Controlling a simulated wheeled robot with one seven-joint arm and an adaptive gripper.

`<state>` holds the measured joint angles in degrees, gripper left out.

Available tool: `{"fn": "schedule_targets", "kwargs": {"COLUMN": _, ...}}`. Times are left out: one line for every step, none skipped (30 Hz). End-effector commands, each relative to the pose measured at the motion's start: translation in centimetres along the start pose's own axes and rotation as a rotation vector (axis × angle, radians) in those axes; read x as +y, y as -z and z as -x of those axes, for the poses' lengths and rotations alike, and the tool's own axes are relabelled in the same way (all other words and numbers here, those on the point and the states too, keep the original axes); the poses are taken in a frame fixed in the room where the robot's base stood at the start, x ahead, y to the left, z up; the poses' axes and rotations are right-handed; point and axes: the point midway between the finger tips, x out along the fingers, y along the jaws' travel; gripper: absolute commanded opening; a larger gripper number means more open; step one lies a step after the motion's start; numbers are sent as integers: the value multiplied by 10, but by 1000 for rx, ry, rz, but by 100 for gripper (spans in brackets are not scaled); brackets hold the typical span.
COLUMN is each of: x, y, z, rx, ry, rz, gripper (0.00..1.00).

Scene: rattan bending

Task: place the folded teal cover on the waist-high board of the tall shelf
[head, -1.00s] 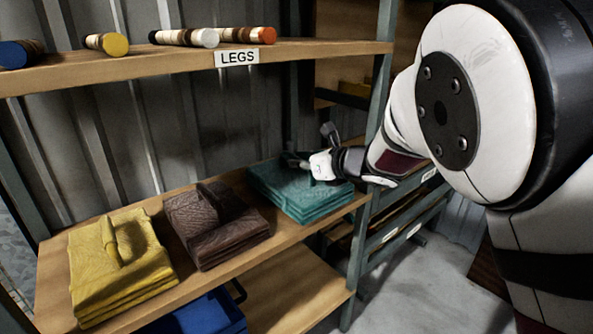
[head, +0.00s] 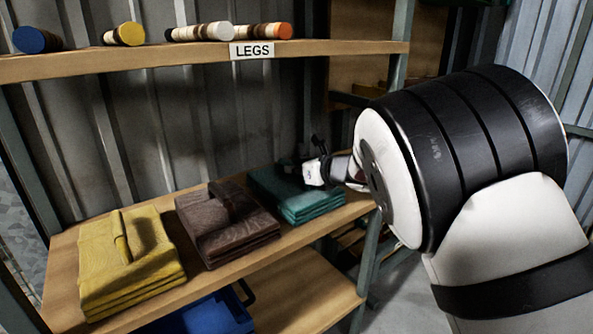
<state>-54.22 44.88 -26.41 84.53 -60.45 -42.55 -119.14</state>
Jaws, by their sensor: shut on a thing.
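The folded teal cover (head: 313,206) is at the right end of the middle board (head: 205,292) of the shelf, right of a folded brown cover. Its underside looks level with the board; whether its full weight rests there I cannot tell. My gripper (head: 302,172) reaches in from the right and is shut on the top of the teal cover. Its dark fingers are small, and part of the wrist is hidden behind my arm.
A folded brown cover (head: 226,226) and a folded yellow cover (head: 125,266) lie to the left on the same board. The upper board (head: 150,66), labelled LEGS, carries several banded rolls. A blue bin (head: 215,314) is below. A shelf post (head: 368,262) stands near my arm.

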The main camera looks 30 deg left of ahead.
Motion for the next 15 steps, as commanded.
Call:
{"fn": "schedule_targets", "kwargs": {"x": 0, "y": -1, "z": 0, "rx": -2, "ry": 0, "rz": 0, "gripper": 0}}
{"fn": "schedule_targets", "kwargs": {"x": 0, "y": 0, "z": 0, "rx": -2, "ry": 0, "rz": 0, "gripper": 0}}
{"fn": "schedule_targets", "kwargs": {"x": 0, "y": 0, "z": 0, "rx": -2, "ry": 0, "rz": 0, "gripper": 0}}
{"fn": "schedule_targets", "kwargs": {"x": 0, "y": 1, "z": 0, "rx": 0, "ry": 0, "rz": 0, "gripper": 21}}
{"fn": "schedule_targets", "kwargs": {"x": 0, "y": 1, "z": 0, "rx": 0, "ry": 0, "rz": 0, "gripper": 28}}
{"fn": "schedule_targets", "kwargs": {"x": 0, "y": 1, "z": 0, "rx": 0, "ry": 0, "rz": 0, "gripper": 34}}
{"fn": "schedule_targets", "kwargs": {"x": 0, "y": 1, "z": 0, "rx": 0, "ry": 0, "rz": 0, "gripper": 34}}
{"fn": "schedule_targets", "kwargs": {"x": 0, "y": 1, "z": 0, "rx": 0, "ry": 0, "rz": 0, "gripper": 34}}
{"fn": "schedule_targets", "kwargs": {"x": 0, "y": 1, "z": 0, "rx": 0, "ry": 0, "rz": 0, "gripper": 34}}
{"fn": "schedule_targets", "kwargs": {"x": 0, "y": 1, "z": 0, "rx": 0, "ry": 0, "rz": 0, "gripper": 34}}
{"fn": "schedule_targets", "kwargs": {"x": 0, "y": 1, "z": 0, "rx": 0, "ry": 0, "rz": 0, "gripper": 34}}
{"fn": "schedule_targets", "kwargs": {"x": 0, "y": 1, "z": 0, "rx": 0, "ry": 0, "rz": 0, "gripper": 34}}
{"fn": "schedule_targets", "kwargs": {"x": 0, "y": 1, "z": 0, "rx": 0, "ry": 0, "rz": 0, "gripper": 34}}
{"fn": "schedule_targets", "kwargs": {"x": 0, "y": 1, "z": 0, "rx": 0, "ry": 0, "rz": 0, "gripper": 34}}
{"fn": "schedule_targets", "kwargs": {"x": 0, "y": 0, "z": 0, "rx": 0, "ry": 0, "rz": 0, "gripper": 34}}
